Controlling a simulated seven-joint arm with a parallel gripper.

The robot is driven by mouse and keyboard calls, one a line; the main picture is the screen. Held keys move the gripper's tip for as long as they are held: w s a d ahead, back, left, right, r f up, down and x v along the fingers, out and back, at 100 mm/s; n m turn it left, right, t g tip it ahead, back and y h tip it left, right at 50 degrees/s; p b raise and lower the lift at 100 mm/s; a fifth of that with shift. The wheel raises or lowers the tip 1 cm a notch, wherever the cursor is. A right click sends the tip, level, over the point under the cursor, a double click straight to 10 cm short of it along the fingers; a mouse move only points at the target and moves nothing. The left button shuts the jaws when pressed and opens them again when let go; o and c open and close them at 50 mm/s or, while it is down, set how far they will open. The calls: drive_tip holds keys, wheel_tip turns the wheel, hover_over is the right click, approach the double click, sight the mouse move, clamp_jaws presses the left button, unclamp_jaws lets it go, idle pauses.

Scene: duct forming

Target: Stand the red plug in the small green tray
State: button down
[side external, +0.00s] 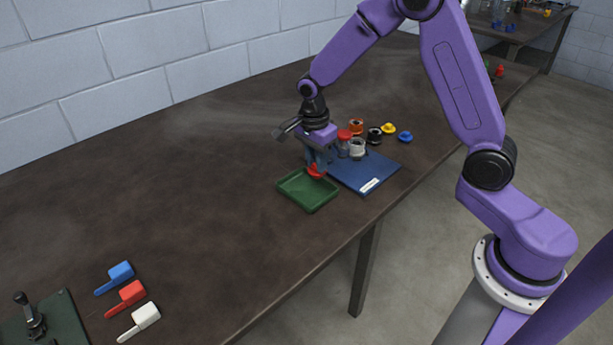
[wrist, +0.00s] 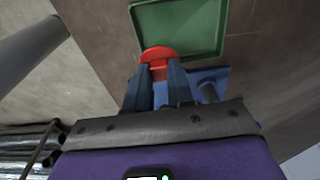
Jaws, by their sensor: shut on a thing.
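The red plug (side external: 316,171) is held between the fingertips of my gripper (side external: 318,160). In the wrist view the red plug (wrist: 158,55) shows its wide round end beyond the fingers, and my gripper (wrist: 160,75) is shut on it.
A blue board (side external: 375,177) with a white label lies beside the tray. On or near it stand a red-topped piece (side external: 343,140), a white cylinder (side external: 357,148), an orange one (side external: 356,126) and small black, yellow and blue caps.

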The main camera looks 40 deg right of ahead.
drive_tip(key=w+f, duration=0.3)
drive_tip(key=shift+f, duration=0.35)
drive_tip(key=shift+w+a+f, duration=0.1)
drive_tip(key=shift+w+f, duration=0.05)
drive_tip(key=shift+f, duration=0.75)
drive_tip(key=shift+w+f, duration=0.1)
drive_tip(key=shift+f, duration=0.75)
drive_tip(key=shift+f, duration=0.2)
drive_tip(key=c, duration=1)
unclamp_jaws()
drive_tip(key=shift+r, duration=0.15)
